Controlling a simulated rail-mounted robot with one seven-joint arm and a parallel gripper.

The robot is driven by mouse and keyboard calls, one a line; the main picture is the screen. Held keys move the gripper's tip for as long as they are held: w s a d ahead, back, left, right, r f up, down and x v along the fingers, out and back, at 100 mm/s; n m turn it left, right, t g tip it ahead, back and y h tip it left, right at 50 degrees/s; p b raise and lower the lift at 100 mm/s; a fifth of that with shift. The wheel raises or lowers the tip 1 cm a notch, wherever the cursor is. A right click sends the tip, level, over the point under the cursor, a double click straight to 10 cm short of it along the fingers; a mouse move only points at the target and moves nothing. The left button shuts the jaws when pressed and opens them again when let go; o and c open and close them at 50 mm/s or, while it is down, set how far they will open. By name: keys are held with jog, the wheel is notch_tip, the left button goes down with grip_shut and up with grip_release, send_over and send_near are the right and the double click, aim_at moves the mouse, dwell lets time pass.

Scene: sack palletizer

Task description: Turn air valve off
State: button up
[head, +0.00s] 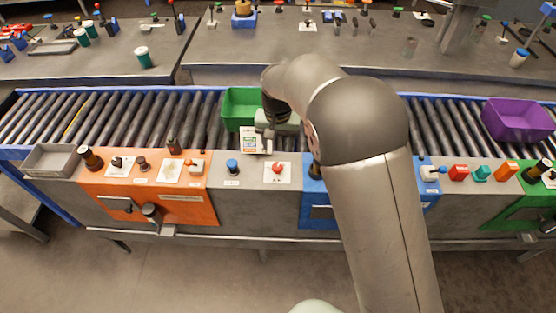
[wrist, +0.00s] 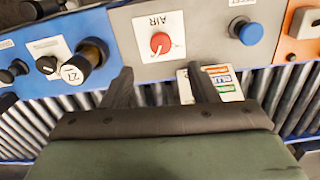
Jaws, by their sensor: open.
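The air valve is a small red knob (wrist: 160,43) on a white plate marked AIR, on the grey panel between the blue and orange sections. It also shows in the head view as a red knob (head: 277,168) right of a blue button. Its setting is too small to read. My gripper (wrist: 162,86) is open and empty, its two dark fingers pointing toward the AIR plate in the wrist view. The fingertips appear just short of the plate, apart from the knob. In the head view my arm hides part of the panel and the fingertips are hard to make out.
A blue reset button (wrist: 246,30) sits beside the valve. A card with coloured labels (wrist: 228,84) is by one finger. A green bin (head: 240,105) and a purple bin (head: 518,120) stand on the roller conveyor (head: 180,115). A black knob (wrist: 84,62) stands up on the blue panel.

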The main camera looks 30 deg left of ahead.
aim_at(277, 166)
notch_tip(277, 166, down, 9)
jog(key=shift+p, duration=0.7)
jog(key=c, duration=1)
